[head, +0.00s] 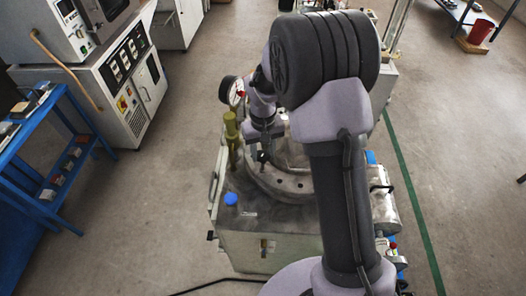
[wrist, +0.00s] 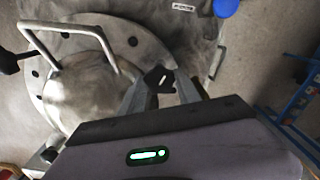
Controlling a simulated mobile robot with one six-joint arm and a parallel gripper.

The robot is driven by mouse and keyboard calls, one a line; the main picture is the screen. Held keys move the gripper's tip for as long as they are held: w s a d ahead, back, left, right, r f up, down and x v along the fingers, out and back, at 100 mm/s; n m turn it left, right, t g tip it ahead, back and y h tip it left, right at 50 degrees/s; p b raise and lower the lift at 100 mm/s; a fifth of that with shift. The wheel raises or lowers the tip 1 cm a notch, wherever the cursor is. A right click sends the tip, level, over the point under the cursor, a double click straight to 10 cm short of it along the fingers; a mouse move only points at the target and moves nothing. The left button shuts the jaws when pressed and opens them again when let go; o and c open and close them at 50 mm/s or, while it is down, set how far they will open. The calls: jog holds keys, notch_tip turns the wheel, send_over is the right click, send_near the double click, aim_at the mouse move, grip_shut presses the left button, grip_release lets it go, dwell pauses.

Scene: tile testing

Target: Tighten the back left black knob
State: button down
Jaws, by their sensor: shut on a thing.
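The testing machine's round metal flange (head: 285,185) has holes around its rim and also shows in the wrist view (wrist: 58,30). A black knob (wrist: 158,78) sits at the flange's edge in the wrist view. My gripper (wrist: 160,84) is shut on this knob, with a finger on each side of it. In the head view my gripper (head: 263,150) is low over the left part of the flange, and my arm hides much of the machine. Another black knob (wrist: 8,62) shows at the left edge of the wrist view.
A metal loop handle (wrist: 75,28) rises from the domed lid beside my gripper. A pressure gauge (head: 236,92), a brass-coloured post (head: 231,130) and a blue cap (head: 231,198) stand on the machine's left side. A blue rack (head: 60,150) is at far left, with open floor between.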

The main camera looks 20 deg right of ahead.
jog(key=shift+m, duration=2)
jog(key=c, duration=0.9)
grip_release()
jog(key=shift+o, duration=0.2)
notch_tip(320, 180, up, 18)
jog(key=p, duration=0.5)
jog(key=shift+f+p, duration=0.25)
jog(key=shift+p, duration=0.1)
